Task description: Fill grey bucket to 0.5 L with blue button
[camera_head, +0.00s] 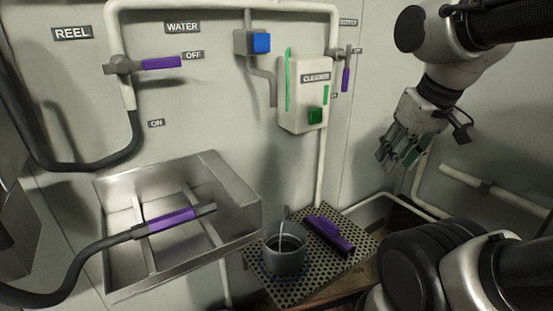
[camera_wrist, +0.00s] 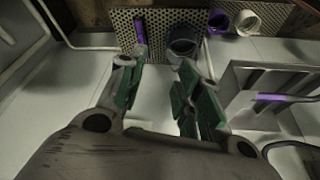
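The grey bucket (camera_head: 285,263) stands upright on a perforated grey tray (camera_head: 258,281). A thin pale strip rises from inside it; I cannot tell whether it is water or a handle. The fill level is not readable. The bucket also shows in the wrist view (camera_wrist: 184,47), beyond the fingers. The blue button (camera_head: 262,43) is on a small grey box on the wall, under the WATER pipe. My gripper (camera_head: 398,158) is raised at the right, well apart from both button and bucket. Its green-padded fingers (camera_wrist: 158,70) are spread with nothing between them.
A green button (camera_head: 315,116) sits on the white CLEANER box (camera_head: 302,92), right of the blue button. A purple brush (camera_head: 331,235) lies beside the bucket. A steel sink (camera_head: 113,266) with a purple-handled hose (camera_head: 170,220) is at left. Purple valve levers (camera_head: 161,63) stick out from the wall.

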